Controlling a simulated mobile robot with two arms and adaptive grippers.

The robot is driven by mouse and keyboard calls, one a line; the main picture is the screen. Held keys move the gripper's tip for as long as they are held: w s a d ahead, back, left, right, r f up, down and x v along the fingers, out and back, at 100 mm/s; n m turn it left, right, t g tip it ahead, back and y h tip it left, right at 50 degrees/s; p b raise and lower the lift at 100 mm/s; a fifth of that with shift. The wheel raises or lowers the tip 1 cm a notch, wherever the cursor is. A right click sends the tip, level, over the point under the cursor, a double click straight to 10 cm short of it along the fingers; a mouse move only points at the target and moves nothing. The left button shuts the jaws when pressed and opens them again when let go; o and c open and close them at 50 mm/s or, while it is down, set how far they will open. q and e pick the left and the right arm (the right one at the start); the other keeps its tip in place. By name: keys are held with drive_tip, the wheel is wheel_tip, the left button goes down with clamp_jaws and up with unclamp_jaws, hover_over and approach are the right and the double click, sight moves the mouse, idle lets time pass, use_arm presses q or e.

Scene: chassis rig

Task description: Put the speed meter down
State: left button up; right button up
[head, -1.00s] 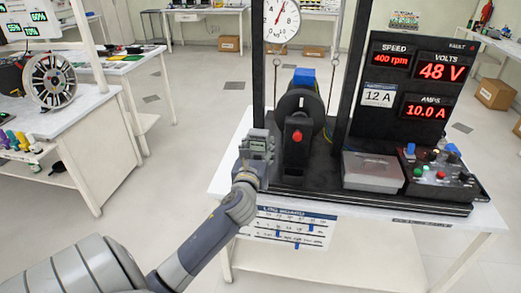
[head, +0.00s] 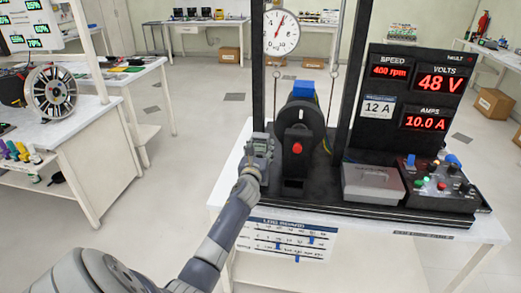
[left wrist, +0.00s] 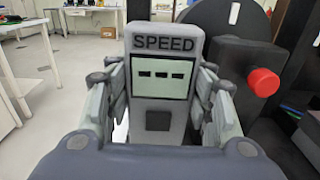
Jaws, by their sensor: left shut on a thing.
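The speed meter (left wrist: 163,75) is a grey handheld box marked SPEED, with a pale screen showing dashes. My left gripper (left wrist: 160,105) is shut on it, with fingers on both its sides. In the head view the meter (head: 260,146) is small and upright, held at the left front of the black rig, beside the dark wheel (head: 297,125). Whether its bottom touches the rig base or the table is hidden by my gripper. My right gripper is not in view.
The black rig base (head: 420,222) covers much of the white table (head: 232,170). A grey box (head: 373,184) and a control panel with knobs (head: 437,186) stand to the right. A red button (head: 297,148) faces front. A strip of white tabletop is bare at the left.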

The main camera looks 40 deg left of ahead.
use_arm(q)
drive_tip(key=shift+f, duration=0.15)
drive_tip(key=o, duration=1.5)
drive_tip(key=shift+o, duration=0.2)
